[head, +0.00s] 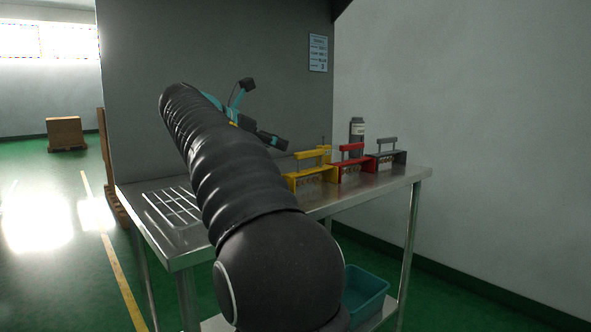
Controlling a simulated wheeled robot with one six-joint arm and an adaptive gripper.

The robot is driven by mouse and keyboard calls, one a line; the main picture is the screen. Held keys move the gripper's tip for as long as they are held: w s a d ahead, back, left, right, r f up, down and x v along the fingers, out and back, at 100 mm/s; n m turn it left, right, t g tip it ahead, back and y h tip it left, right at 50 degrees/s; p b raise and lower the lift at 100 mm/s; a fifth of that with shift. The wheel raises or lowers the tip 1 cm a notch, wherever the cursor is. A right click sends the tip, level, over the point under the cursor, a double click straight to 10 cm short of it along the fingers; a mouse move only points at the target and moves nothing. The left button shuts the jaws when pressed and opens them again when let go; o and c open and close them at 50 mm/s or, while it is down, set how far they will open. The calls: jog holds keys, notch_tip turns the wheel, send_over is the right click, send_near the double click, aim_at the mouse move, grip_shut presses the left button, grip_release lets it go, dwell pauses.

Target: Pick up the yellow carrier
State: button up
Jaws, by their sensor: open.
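The yellow carrier (309,177) stands upright on the steel table, at the left end of a row of three carriers. It has a bar handle on top and several small pale items showing in its front. My gripper (280,143) is the dark end beyond my arm, above and to the left of the yellow carrier in the picture. It looks apart from the carrier and holds nothing that I can see. Its fingers are too small to make out clearly. My arm hides part of the table to the left of the carrier.
A red carrier (350,163) and a dark grey carrier (391,160) stand close to the right. A grey bottle (357,128) is behind them. The steel table (408,173) has a slotted area at left. A teal bin (363,291) sits below. A wall rises behind.

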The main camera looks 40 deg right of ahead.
aim_at(310, 155)
jog(key=x, duration=0.4)
jog(key=b+x, duration=0.1)
jog(key=x, duration=0.4)
jog(key=b+x, duration=0.1)
jog(key=x, duration=0.4)
jog(key=shift+d+r, duration=0.15)
jog(key=shift+r, duration=0.15)
grip_shut()
